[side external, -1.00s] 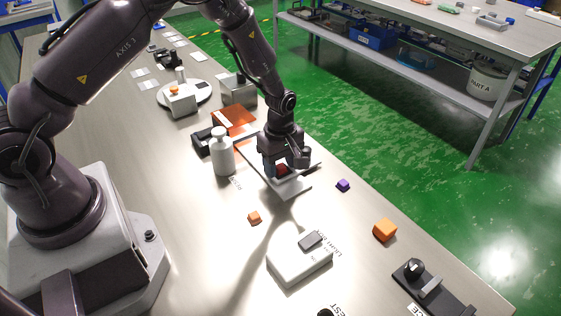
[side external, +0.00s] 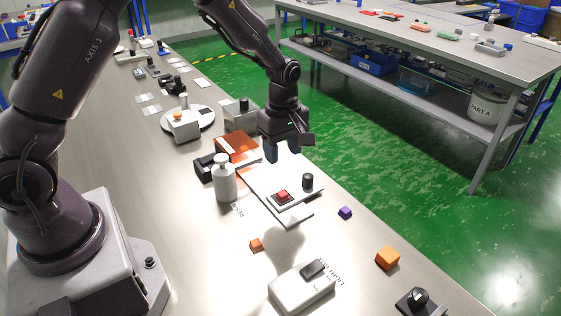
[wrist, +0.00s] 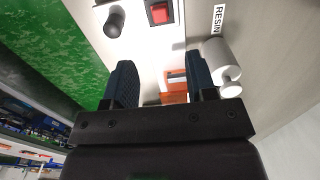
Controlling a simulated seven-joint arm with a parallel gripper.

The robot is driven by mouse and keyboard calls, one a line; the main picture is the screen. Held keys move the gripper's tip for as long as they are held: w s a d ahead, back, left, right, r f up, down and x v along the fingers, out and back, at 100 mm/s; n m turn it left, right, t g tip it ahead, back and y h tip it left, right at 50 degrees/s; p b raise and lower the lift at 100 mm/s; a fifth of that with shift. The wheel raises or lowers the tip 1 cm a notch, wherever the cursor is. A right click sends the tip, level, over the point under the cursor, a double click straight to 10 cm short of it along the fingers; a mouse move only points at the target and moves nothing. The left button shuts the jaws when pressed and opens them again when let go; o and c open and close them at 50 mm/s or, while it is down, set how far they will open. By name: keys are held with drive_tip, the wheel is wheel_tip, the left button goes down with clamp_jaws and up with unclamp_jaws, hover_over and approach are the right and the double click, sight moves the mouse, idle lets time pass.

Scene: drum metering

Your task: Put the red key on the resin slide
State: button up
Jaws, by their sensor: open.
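The red key also shows at the top of the wrist view (wrist: 159,13). My gripper (side external: 283,152) is open and empty, raised above the far end of the plate and clear of the key. In the wrist view, its two fingers (wrist: 160,64) are spread with nothing between them.
A black knob (side external: 307,181) stands on the plate beside the key. A purple cube (side external: 345,212), orange blocks (side external: 388,258) and a white box (side external: 302,289) are nearer the camera.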

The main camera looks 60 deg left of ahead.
drive_tip(key=s+d+r+m+t, duration=0.1)
drive_tip(key=s+r+m, duration=0.35)
drive_tip(key=r, duration=0.35)
drive_tip(key=s+d+r+m+t, duration=0.15)
drive_tip(key=s+r+m, duration=0.3)
drive_tip(key=r, duration=0.45)
drive_tip(key=s+r+m+t, duration=0.3)
drive_tip(key=s+m, duration=0.6)
drive_tip(key=s, duration=0.4)
drive_tip(key=shift+s+d+r, duration=0.2)
drive_tip(key=shift+d+r, duration=0.05)
drive_tip(key=shift+r, duration=0.45)
